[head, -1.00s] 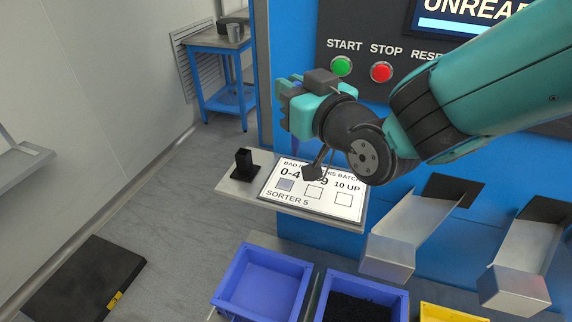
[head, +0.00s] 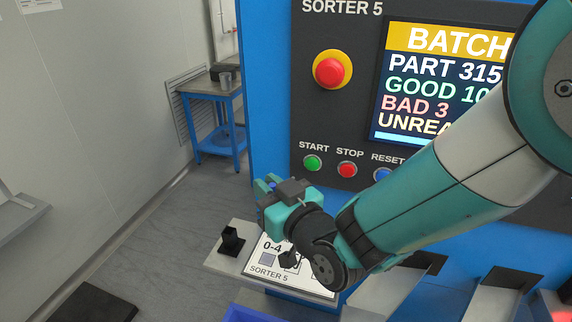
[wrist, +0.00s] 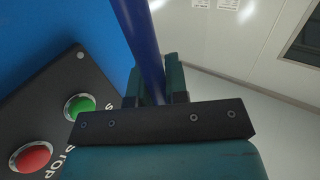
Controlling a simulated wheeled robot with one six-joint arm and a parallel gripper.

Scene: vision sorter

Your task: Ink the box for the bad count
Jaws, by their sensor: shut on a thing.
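My gripper (head: 268,190) is shut on a blue marker (wrist: 143,40), whose shaft stands up between the fingers in the wrist view. In the head view only a little blue shows at the fingers. The white card (head: 253,261) lies on a small shelf, below and apart from my gripper. My arm hides much of the card's middle and right. The screen (head: 440,85) reads "BAD 3" in pink, with its right side hidden by my arm.
A black holder (head: 230,240) stands at the shelf's left end. START (head: 313,162), STOP (head: 347,169) and RESET (head: 382,174) buttons and a large red button (head: 333,69) are on the panel. A blue table (head: 214,110) stands behind. Metal chutes are at lower right.

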